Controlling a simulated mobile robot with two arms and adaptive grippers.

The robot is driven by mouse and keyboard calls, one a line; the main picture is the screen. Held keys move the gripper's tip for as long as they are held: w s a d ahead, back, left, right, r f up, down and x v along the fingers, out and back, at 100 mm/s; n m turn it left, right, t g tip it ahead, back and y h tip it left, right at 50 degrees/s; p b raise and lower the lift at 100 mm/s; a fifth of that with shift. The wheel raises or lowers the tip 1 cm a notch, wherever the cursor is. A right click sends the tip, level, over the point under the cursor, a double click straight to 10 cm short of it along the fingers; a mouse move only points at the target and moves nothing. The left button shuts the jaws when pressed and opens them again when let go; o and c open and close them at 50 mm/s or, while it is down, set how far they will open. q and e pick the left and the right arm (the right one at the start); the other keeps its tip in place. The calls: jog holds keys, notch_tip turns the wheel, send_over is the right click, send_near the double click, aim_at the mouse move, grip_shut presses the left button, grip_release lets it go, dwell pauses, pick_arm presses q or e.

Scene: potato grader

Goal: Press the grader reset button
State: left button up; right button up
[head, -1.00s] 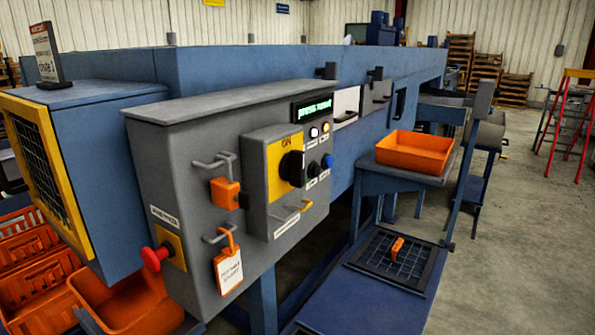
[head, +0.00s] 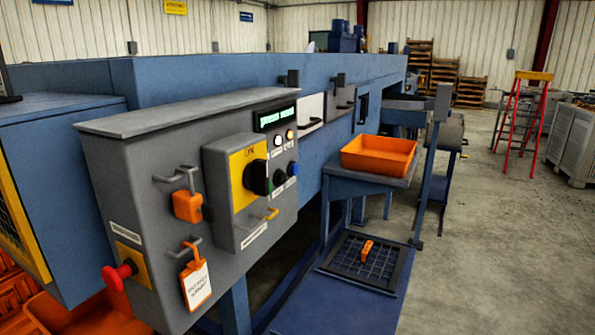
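The grey control panel (head: 130,185) of the grader stands at the left in the head view. Its green display (head: 275,118) seems to read "press reset". Below the display are a white button (head: 278,140), an amber button (head: 290,135), a black button (head: 278,179) and a blue button (head: 292,169). Their small labels are too blurred to read, so I cannot tell which is the reset. A black rotary switch (head: 258,177) sits on a yellow plate marked ON. A red mushroom button (head: 117,276) is at the lower left. Neither gripper is in view.
An orange padlock (head: 187,206) and an orange-edged tag (head: 197,284) hang on the panel. An orange tray (head: 379,153) rests on a blue stand to the right. A floor grate (head: 352,265) holds a small orange object (head: 367,250). Concrete floor at the right is open before a red stepladder (head: 516,125).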

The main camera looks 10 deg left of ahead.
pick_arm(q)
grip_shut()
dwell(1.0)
